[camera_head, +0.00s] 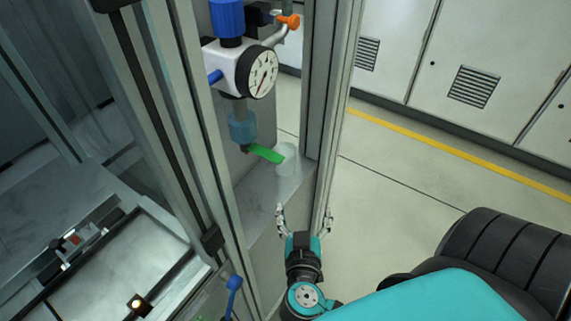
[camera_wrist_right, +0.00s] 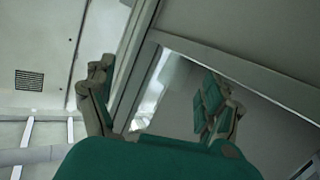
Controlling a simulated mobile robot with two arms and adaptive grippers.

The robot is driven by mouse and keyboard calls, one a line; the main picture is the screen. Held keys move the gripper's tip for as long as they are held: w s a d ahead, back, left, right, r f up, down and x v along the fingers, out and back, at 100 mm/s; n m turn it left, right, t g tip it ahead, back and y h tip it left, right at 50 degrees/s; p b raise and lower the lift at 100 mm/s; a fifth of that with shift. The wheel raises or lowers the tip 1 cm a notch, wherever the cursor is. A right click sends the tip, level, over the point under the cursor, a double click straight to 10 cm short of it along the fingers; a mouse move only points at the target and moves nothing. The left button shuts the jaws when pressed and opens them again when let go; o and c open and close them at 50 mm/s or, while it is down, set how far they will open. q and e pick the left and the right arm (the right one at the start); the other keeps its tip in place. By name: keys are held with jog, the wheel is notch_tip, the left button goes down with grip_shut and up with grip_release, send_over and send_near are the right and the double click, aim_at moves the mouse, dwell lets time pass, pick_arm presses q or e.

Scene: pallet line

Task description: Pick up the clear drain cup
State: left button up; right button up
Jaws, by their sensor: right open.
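The clear drain cup (camera_head: 287,158) stands on a grey ledge in the head view, below the blue filter bowl and beside a green lever. It is pale and see-through, so its outline is faint. My right gripper (camera_head: 305,212) is open and empty, nearer to me than the cup and apart from it. One finger is over the ledge and the other is at the right side of the upright post. The right wrist view shows the two spread fingers (camera_wrist_right: 160,100) with nothing between them that I can clearly make out as the cup. My left gripper is not in view.
The gauge (camera_head: 262,74) and filter bowl (camera_head: 242,127) hang above the ledge (camera_head: 258,196). The green lever (camera_head: 265,153) sticks out close to the cup. A metal post (camera_head: 322,110) stands right of the cup. Open floor (camera_head: 385,190) lies beyond it.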

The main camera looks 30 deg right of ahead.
aim_at(285, 163)
jog(key=w+a+r+t, duration=0.2)
jog(key=a+r+t, duration=0.1)
jog(key=p+x, duration=0.4)
jog(key=x, duration=0.6)
jog(key=shift+w+d, duration=0.15)
jog(key=shift+w, duration=0.2)
jog(key=shift+w+d+f, duration=0.1)
jog(key=shift+w+d, duration=0.15)
jog(key=shift+w, duration=0.15)
jog(key=shift+w+d+p, duration=0.15)
jog(key=shift+w+p, duration=0.15)
jog(key=shift+p, duration=0.2)
jog(key=p+x, duration=0.1)
jog(key=x, duration=0.2)
jog(key=shift+w+d+f+p, duration=0.1)
jog(key=shift+w+p, duration=0.2)
jog(key=shift+w+d+f, duration=0.15)
jog(key=shift+w+d, duration=0.05)
jog(key=shift+w, duration=0.15)
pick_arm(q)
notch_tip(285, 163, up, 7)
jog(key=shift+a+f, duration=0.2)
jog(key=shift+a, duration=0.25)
pick_arm(e)
jog(key=shift+s, duration=0.1)
